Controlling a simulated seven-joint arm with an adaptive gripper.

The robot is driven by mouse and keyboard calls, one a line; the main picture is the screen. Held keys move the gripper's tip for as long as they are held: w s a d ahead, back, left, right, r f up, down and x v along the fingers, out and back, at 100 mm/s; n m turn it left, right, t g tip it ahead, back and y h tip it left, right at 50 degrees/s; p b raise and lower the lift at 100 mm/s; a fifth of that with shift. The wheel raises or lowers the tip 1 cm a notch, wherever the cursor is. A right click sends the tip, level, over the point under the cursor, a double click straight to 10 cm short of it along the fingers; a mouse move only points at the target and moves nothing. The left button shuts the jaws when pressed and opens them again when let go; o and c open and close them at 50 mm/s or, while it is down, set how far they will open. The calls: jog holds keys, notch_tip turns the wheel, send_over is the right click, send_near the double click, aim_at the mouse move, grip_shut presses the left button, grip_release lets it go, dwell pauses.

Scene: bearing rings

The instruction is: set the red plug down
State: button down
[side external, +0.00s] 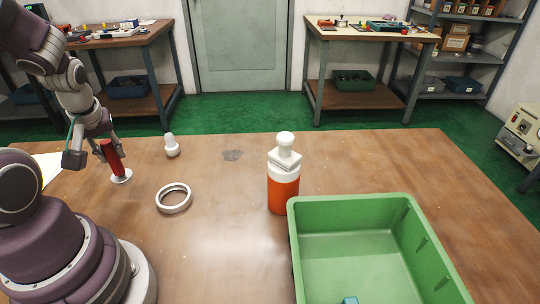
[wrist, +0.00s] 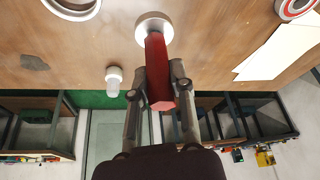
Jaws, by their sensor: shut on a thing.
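The red plug (side external: 112,157) stands nearly upright at the left of the table, leaning slightly, in the side external view. A white round disc (side external: 122,177) is at its lower end, at or very near the tabletop; I cannot tell whether it touches the wood. My gripper (side external: 103,148) is shut on the plug's upper part. In the wrist view the red plug (wrist: 157,72) sits between the two fingers of my gripper (wrist: 157,85), with the white disc (wrist: 153,27) beyond it.
A white ring (side external: 173,198) and a small white knobbed piece (side external: 172,146) lie nearby. An orange cylinder (side external: 283,193) with white pieces stacked on it stands mid-table. A green bin (side external: 297,240) with a blue item (side external: 350,300) is at front right. The wrist view shows white paper (wrist: 280,48) and a red-and-white round thing (wrist: 294,8).

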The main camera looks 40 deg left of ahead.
jog(key=w+d+m+t+h, duration=0.2)
jog(key=w+d+m, duration=0.55)
jog(key=d, duration=0.35)
jog(key=shift+m, duration=0.25)
jog(key=shift+w+a+f, duration=0.6)
jog(key=shift+w+f, duration=0.2)
jog(key=shift+w, duration=1.8)
jog(key=shift+w+a+f, duration=0.65)
jog(key=shift+w+f, duration=0.15)
jog(key=shift+w, duration=1.75)
jog(key=shift+w+a+f, duration=0.6)
jog(key=shift+w+f, duration=0.2)
jog(key=shift+w, duration=1.8)
jog(key=shift+f, duration=0.15)
jog(key=c, duration=1)
grip_release()
